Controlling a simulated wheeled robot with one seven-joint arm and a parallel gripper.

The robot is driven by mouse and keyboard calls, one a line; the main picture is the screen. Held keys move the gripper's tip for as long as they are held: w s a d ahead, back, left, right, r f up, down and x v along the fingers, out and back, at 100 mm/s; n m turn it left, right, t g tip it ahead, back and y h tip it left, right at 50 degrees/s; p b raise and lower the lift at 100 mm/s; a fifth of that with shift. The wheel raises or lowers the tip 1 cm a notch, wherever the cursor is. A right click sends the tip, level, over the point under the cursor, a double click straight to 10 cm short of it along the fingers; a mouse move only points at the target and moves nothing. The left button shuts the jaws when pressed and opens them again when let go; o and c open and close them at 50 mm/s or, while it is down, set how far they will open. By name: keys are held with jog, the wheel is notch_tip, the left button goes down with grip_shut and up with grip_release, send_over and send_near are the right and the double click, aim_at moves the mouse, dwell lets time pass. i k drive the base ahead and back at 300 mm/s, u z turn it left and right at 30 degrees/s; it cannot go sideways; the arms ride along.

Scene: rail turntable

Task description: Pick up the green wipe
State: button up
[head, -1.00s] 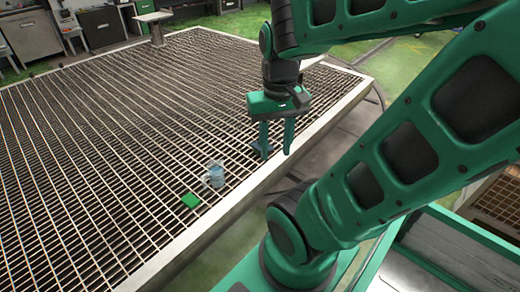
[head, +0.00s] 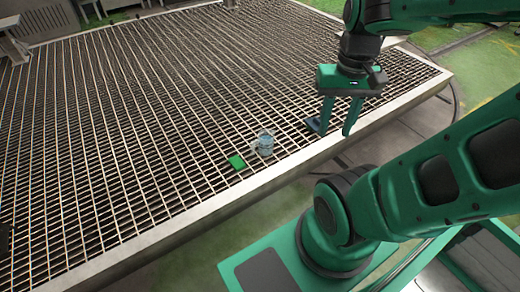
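The green wipe (head: 236,162) is a small flat bright green square lying on the metal grating (head: 130,120), near its front edge. A clear bluish cup or mug (head: 265,144) stands just to its right, very close to it. My gripper (head: 333,130) points down over the grating, to the right of the cup and well apart from the wipe. Its two fingers are spread with nothing seen between them. A dark blue item (head: 312,125) shows beside the left finger, partly hidden by it; I cannot tell whether they touch.
The grating has a pale raised metal rim (head: 200,208) along its front. The grating left of and behind the wipe is clear. A small grey object (head: 230,4) sits at the far edge. Green floor (head: 480,50) lies beyond on the right.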

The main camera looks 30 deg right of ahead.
aim_at(238, 165)
jog(key=z, duration=0.05)
jog(key=k, duration=0.65)
jog(key=u, duration=0.35)
jog(key=i, duration=1.5)
jog(key=u, duration=0.2)
